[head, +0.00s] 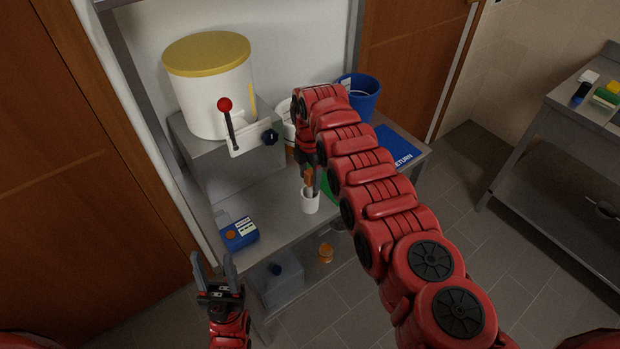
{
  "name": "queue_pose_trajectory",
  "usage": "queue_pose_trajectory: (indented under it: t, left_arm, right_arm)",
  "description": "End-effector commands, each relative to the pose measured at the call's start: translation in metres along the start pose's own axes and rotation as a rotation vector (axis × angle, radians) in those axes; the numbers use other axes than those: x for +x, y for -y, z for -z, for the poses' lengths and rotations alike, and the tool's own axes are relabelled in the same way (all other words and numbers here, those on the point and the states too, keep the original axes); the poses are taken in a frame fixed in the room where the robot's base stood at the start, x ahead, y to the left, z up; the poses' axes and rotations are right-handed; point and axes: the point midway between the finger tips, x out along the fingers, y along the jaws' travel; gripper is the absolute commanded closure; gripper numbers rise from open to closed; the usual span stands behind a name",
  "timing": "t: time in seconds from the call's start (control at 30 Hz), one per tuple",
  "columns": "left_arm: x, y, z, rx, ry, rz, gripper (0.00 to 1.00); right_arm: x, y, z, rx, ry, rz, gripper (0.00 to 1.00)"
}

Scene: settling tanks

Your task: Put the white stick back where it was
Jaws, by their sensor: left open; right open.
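A small white cup (311,203) stands near the front edge of the grey metal bench (274,212). An orange-brown piece (309,181) stands upright at its mouth. My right gripper (311,186) points down just over the cup, its open fingers at the orange-brown piece; whether they touch it I cannot tell. I cannot make out a white stick; my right arm hides part of the bench. My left gripper (213,262) is open and empty, fingers up, in front of the bench at lower left.
A white tank with a yellow lid (206,54) and a red-knobbed lever (226,106) stands at the back left. A blue device (239,233) lies at the bench's front left. A blue bin (359,94) and blue mat (397,147) are at the right, partly behind my arm.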

Motion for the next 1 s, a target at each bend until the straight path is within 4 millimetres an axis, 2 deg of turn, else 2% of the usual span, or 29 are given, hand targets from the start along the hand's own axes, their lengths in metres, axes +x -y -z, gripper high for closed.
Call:
queue_pose_trajectory:
  t: [0.07, 0.13, 0.3, 0.5, 0.63, 1.0]
  left_arm:
    - [0.009, 0.000, 0.002, 0.000, 0.000, 0.000, 0.50]
    - [-0.001, 0.000, 0.000, 0.000, -0.001, 0.000, 0.50]
    - [-0.015, -0.001, -0.003, 0.000, 0.000, 0.000, 0.50]
    - [-0.021, -0.001, -0.004, 0.000, 0.000, 0.000, 0.50]
    - [-0.022, -0.001, -0.004, 0.000, 0.000, 0.000, 0.50]
    - [-0.021, -0.001, -0.004, 0.000, 0.000, 0.000, 0.50]
  right_arm:
    - [-0.017, 0.000, -0.002, 0.003, 0.001, -0.003, 0.38]
    - [-0.026, 0.000, -0.002, 0.003, 0.001, -0.003, 0.38]
    - [-0.064, 0.000, -0.001, 0.003, 0.002, -0.002, 0.38]
    - [-0.098, -0.001, 0.000, 0.001, 0.004, -0.002, 0.38]
    - [-0.105, 0.000, 0.000, 0.002, 0.001, 0.000, 0.38]
    - [-0.105, 0.001, 0.000, 0.002, 0.000, 0.002, 0.38]
